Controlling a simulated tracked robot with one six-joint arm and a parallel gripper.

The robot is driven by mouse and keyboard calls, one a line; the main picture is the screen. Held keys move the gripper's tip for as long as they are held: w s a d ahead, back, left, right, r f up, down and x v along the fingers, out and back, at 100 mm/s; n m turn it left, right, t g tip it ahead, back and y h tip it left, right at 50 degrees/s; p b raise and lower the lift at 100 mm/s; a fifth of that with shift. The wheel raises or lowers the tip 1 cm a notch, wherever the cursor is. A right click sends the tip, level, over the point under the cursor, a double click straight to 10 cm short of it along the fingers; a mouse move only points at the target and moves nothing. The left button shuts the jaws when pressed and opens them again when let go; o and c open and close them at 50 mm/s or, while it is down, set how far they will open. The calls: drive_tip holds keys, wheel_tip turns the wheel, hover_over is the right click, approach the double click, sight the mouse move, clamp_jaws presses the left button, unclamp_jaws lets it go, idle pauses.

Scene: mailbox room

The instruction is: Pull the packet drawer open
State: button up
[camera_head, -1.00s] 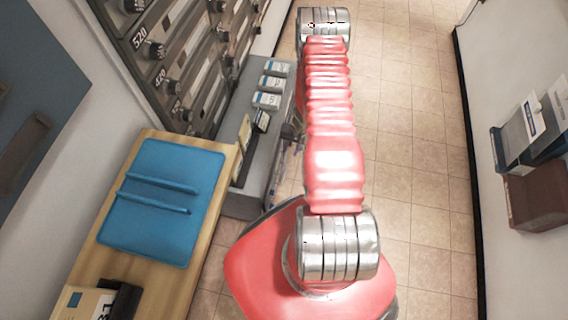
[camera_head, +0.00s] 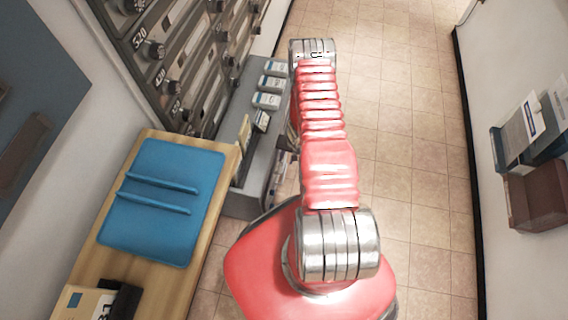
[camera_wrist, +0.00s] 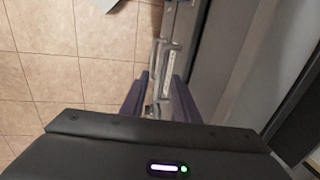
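In the wrist view, the two dark fingers of my gripper (camera_wrist: 159,92) stand apart with a clear gap. A metal bar handle (camera_wrist: 168,70) on a grey cabinet front (camera_wrist: 188,38) shows just beyond and partly between the fingertips. I cannot tell whether the fingers touch it. In the head view, the grey cabinet (camera_head: 238,203) stands low beneath the mailboxes. Its front side is largely hidden behind my red arm, and my gripper is not visible there. Which front is the packet drawer, and whether it is shut, I cannot tell.
Small white and blue boxes (camera_head: 267,101) lie on the cabinet top. A wooden bench (camera_head: 150,277) with a blue tray (camera_head: 160,215) stands at the left, near the cabinet. Mailboxes (camera_head: 185,75) line the left wall. Tiled floor (camera_head: 420,150) is clear to the right; a brown wall holder (camera_head: 537,197) hangs there.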

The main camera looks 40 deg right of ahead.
drive_tip(key=shift+w+a+f, duration=0.15)
drive_tip(key=shift+w+f, duration=0.05)
drive_tip(key=shift+f, duration=1.1)
drive_tip(key=shift+w+a+f, duration=0.15)
drive_tip(key=shift+f, duration=1.1)
drive_tip(key=shift+c, duration=0.5)
clamp_jaws()
